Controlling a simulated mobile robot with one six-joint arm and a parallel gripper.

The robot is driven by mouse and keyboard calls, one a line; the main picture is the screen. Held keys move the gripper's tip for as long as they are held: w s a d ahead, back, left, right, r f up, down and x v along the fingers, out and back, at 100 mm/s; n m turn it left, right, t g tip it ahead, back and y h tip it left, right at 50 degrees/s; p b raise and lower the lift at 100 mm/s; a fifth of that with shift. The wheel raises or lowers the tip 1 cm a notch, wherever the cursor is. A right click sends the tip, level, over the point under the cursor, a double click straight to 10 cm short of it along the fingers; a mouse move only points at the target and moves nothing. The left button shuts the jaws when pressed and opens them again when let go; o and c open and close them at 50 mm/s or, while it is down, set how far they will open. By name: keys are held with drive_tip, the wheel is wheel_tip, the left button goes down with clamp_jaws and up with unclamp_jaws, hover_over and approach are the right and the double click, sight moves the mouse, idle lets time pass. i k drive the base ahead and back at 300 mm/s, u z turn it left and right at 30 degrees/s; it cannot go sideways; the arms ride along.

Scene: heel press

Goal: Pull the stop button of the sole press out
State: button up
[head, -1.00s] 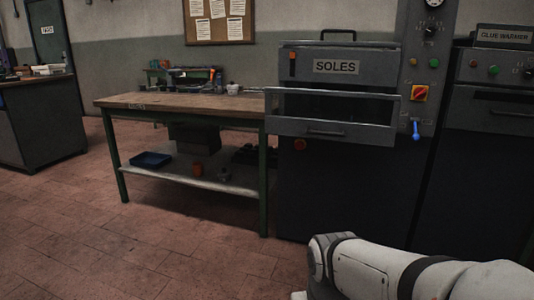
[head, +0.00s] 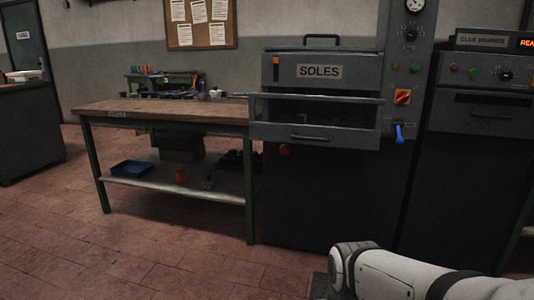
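The sole press (head: 322,100) is a grey cabinet labelled SOLES, right of the middle in the head view. My white arm shows at the lower right, well below and right of the button. My gripper is out of the picture.
A glue warmer (head: 484,92) with a lit orange display stands at the right. The tiled floor (head: 140,245) in front is clear.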

sight(285, 151)
drive_tip(key=i, duration=0.95)
